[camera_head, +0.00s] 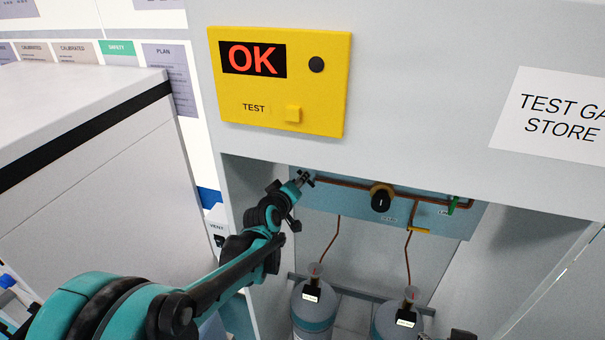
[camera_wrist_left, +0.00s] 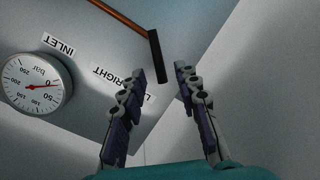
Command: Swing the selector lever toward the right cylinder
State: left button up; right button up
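Two grey cylinders stand under the blue panel (camera_head: 340,213) in the head view: the left cylinder (camera_head: 315,318) and the right cylinder (camera_head: 388,320). In the left wrist view, a black bar (camera_wrist_left: 157,56) at the end of a copper-coloured rod, near the RIGHT label (camera_wrist_left: 118,78), looks like the selector lever. My left gripper (camera_head: 306,180) is at the panel's upper left. Dark parts at the bottom edge may be my right gripper (camera_head: 447,336), mostly cut off.
A pressure gauge (camera_wrist_left: 36,82) near the INLET label reads close to 0. A black knob (camera_head: 381,200), a yellow handle (camera_head: 418,230) and a green handle (camera_head: 452,205) sit on the panel's piping. The recess walls and overhang enclose the panel. A yellow tester box (camera_head: 330,95) shows OK.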

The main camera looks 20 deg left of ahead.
pick_arm(q)
jog(key=shift+x, duration=2.35)
jog(key=shift+c, duration=0.3)
grip_shut()
